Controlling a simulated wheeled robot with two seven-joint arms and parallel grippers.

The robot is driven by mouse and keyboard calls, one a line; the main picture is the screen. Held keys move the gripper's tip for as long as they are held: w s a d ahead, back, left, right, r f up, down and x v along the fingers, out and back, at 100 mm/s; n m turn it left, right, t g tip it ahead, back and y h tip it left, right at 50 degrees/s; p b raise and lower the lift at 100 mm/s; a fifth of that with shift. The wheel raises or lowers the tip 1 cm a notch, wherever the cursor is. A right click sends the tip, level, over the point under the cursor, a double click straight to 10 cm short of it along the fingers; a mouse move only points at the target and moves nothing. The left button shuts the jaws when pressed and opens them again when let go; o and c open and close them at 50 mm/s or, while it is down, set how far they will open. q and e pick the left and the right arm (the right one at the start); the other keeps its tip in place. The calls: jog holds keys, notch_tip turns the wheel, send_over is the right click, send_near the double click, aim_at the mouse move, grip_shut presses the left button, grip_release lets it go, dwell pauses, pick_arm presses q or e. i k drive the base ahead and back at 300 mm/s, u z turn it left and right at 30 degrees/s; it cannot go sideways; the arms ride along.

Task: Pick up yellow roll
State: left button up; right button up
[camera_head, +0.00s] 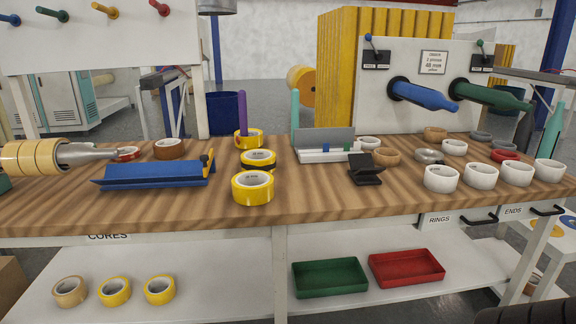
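A yellow roll (253,189) lies flat at the table's front edge, left of the middle. Behind it is a yellow roll with black marking (258,161). Farther back, another yellow roll (247,141) is at the foot of a purple post. Two yellow rolls, one at the middle (115,292) and one at the right (160,290), lie on the lower shelf beside a tan roll (70,292). Several yellow rolls (40,157) are on a silver spindle at the left edge. Neither of my grippers shows.
The wooden table (330,203) holds a blue cradle (155,175), a white and grey device (325,147), a black stand (364,170) and several white rings (441,178) at the right. A green tray (330,277) and a red tray (407,267) are below. The table's front middle is clear.

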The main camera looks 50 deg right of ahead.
aim_at(259, 162)
jog(key=z, duration=1.8)
